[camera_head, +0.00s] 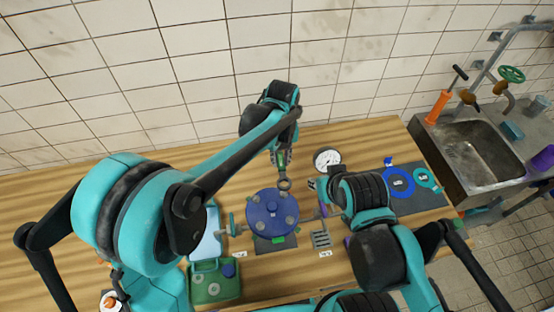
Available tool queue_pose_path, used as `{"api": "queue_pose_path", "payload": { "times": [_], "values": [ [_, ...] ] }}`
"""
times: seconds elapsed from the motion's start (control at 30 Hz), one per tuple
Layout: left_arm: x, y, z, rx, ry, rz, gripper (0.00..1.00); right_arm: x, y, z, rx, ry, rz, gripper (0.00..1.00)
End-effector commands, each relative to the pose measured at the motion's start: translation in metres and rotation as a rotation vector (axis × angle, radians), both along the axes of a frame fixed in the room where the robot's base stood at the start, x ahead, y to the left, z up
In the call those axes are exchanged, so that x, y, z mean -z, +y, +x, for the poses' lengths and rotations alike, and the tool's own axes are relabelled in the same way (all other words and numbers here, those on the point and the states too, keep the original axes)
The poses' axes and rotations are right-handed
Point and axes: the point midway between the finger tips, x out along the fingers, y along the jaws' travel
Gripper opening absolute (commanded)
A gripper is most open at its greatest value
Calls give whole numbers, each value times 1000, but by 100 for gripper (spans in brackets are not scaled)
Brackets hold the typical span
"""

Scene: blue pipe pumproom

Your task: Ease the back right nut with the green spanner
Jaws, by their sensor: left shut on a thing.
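The blue round flange (272,213) sits on a dark mat near the middle of the wooden bench, with several pale nuts around its top. My left gripper (281,158) is above and behind the flange, shut on the green spanner (284,184). The spanner points down, its ring end at the flange's back edge, close to the back right nut. I cannot tell whether the ring is around that nut. My right arm's dark wrist (358,188) is just right of the flange; its fingers are mostly hidden, so their opening is unclear.
A white dial gauge (327,158) lies behind the flange to the right. A green tray (214,284) is at the front left. A dark mat with blue and teal rings (399,182) lies right of my right arm. A metal sink (470,152) stands at the far right. A tiled wall closes the back.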

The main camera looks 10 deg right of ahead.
Motion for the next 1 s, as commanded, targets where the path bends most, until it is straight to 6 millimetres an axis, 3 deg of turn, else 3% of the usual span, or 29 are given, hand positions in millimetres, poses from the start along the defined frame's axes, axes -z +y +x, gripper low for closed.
{"api": "queue_pose_path", "payload": {
  "times": [0.7, 1.0],
  "values": [
    [44, 0, 0, -4, 0, 0, 0, 28, 0, 0, 0, 0, 0, 31],
    [46, 0, 0, -4, 0, 0, 0, 30, 0, 0, 0, 0, 0, 31]
  ]
}}
